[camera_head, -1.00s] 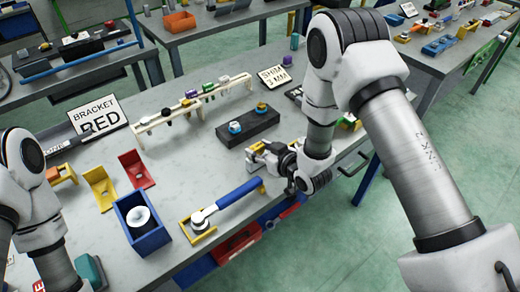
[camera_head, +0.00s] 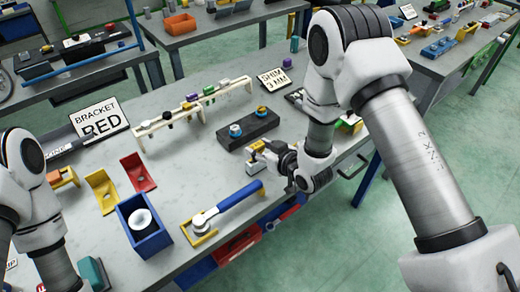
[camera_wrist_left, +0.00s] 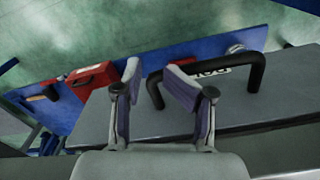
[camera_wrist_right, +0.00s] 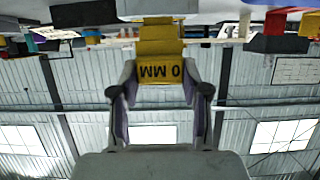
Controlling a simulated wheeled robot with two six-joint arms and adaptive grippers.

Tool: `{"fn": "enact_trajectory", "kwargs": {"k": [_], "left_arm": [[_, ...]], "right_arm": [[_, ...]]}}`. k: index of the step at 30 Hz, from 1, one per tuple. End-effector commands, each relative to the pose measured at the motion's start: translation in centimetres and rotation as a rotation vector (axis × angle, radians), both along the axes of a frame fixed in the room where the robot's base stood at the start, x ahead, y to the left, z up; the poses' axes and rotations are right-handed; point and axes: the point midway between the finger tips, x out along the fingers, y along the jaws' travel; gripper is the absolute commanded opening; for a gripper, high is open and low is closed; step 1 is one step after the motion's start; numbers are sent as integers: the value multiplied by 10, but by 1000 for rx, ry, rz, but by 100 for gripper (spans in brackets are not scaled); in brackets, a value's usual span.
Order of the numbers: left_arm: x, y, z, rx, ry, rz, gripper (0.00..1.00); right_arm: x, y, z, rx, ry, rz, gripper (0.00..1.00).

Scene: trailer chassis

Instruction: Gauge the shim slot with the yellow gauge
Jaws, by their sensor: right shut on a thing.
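The yellow gauge (camera_wrist_right: 160,68) shows in the right wrist view with dark upside-down lettering, "MM" and "0", on its face. My right gripper (camera_wrist_right: 160,98) is shut on it, one finger at each side. In the head view my right gripper (camera_head: 268,152) holds the gauge low near the bench's front edge, in front of a black block (camera_head: 262,127) with a blue and a brass-coloured part on top. A sign (camera_head: 272,80) reading "SHIM 3 MM" stands behind. I cannot make out the shim slot. My left gripper (camera_wrist_left: 160,90) is open and empty in the left wrist view.
A blue bin (camera_head: 150,240), red and yellow trays, and a cream rack (camera_head: 185,112) stand further left. A black handle (camera_wrist_left: 255,75) is close to the left gripper.

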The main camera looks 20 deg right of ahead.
Motion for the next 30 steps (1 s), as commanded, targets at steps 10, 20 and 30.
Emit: {"fn": "enact_trajectory", "kwargs": {"k": [10, 20, 30], "left_arm": [[0, 0, 20, 0, 0, 0, 40], [0, 0, 37, 0, 0, 0, 40], [0, 0, 42, 0, 0, 0, 40]], "right_arm": [[0, 0, 28, 0, 0, 0, 6], [0, 0, 52, 0, -1, 0, 6], [0, 0, 61, 0, 0, 0, 6]]}}
